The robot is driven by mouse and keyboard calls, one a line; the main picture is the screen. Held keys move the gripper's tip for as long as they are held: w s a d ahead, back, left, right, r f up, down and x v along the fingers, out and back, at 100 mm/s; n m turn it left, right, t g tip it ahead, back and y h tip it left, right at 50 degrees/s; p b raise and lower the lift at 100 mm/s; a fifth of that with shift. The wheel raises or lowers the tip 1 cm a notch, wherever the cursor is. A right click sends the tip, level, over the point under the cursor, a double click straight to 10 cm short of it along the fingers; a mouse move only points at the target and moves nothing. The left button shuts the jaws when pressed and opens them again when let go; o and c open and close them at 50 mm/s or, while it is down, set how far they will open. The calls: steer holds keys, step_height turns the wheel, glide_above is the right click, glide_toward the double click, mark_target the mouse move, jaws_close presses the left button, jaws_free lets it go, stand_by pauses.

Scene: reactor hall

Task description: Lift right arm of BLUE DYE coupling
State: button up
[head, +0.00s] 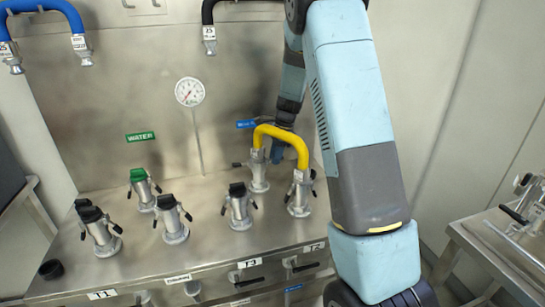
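The blue label (246,124), partly covered by my arm, marks the BLUE DYE position on the back panel. Below it stands a metal coupling (259,180) with one end of a yellow hose (283,131) on it. Its left lever arm (238,165) points out to the left and looks lowered. Its right arm is hidden behind the hose and my gripper. My gripper (278,154) reaches down behind the yellow hose, close to the right side of this coupling. Its fingers are mostly hidden, so I cannot tell whether they touch the right arm.
The hose's other end sits on a front coupling (299,196). Several black-capped couplings, such as this one (238,208), and a green-capped WATER coupling (142,186) stand to the left. A pressure gauge (190,92) is on the panel. A side table (500,240) stands at right.

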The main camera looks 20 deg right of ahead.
steer(key=o, duration=0.4)
steer(key=v, duration=1.3)
steer(key=shift+d+r, duration=0.1)
steer(key=shift+r, duration=0.25)
